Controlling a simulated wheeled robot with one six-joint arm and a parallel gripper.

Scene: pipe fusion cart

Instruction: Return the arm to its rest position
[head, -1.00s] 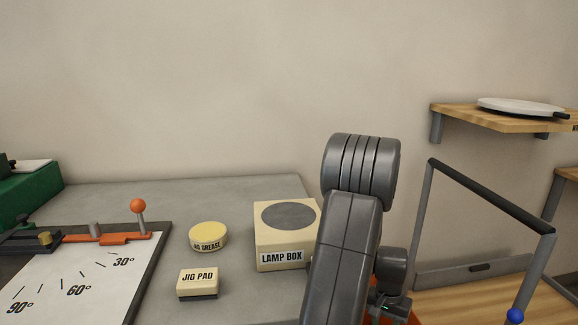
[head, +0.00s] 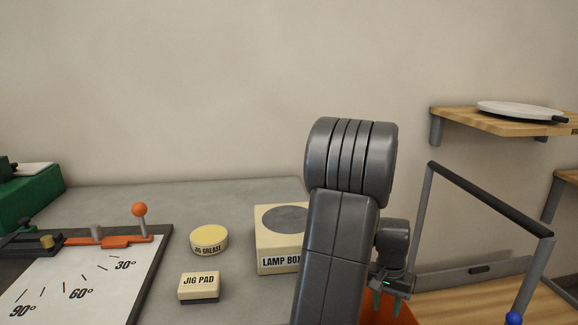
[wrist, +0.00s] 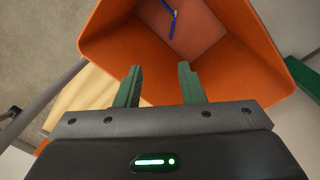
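My gripper (wrist: 160,88) shows in the wrist view with its two green fingers apart and nothing between them. It is above an orange bin (wrist: 235,60), which has a thin blue item (wrist: 171,22) lying inside it. In the head view my gripper (head: 387,300) is low, right of my grey arm, with its fingers pointing down. The orange bin (head: 402,316) shows only as a small part beside the arm, at the lower edge of the picture.
A lamp box (head: 278,240) stands on the grey cart top (head: 235,195), partly hidden by my arm. A grease tin (head: 209,239), jig pad (head: 199,286) and angle board (head: 90,275) lie left. A dark-topped rail (head: 490,198) and wooden shelf (head: 500,118) are right.

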